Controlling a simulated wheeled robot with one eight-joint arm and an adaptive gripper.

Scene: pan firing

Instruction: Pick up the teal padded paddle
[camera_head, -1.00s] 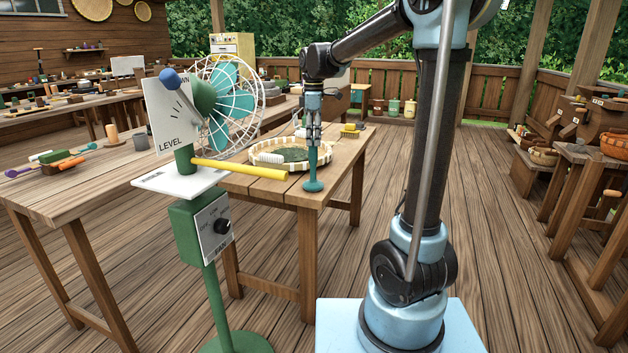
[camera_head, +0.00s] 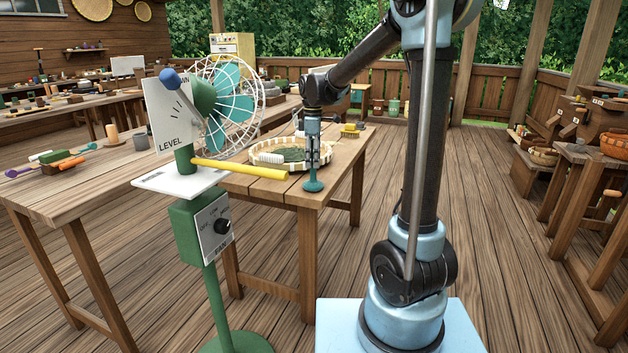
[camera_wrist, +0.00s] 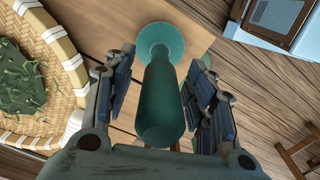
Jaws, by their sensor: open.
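The teal padded paddle (camera_head: 313,186) stands upright on the wooden table near its front right corner, with its round pad down and its handle up. In the wrist view its handle (camera_wrist: 161,100) points up toward the camera, and the round pad shows beyond it. My gripper (camera_head: 312,160) is directly above the pad, pointing down. In the wrist view my gripper (camera_wrist: 160,85) is open, with one finger on each side of the handle. Gaps show between the handle and both fingers. In the head view the fingers hide much of the handle.
A woven basket (camera_wrist: 60,40) with green leaves lies left of the paddle. A white-bristled brush (camera_head: 270,158) is at its rim, and a yellow brush (camera_head: 350,130) lies behind. A green fan stand (camera_head: 207,215) with a yellow lever (camera_head: 240,169) stands at left.

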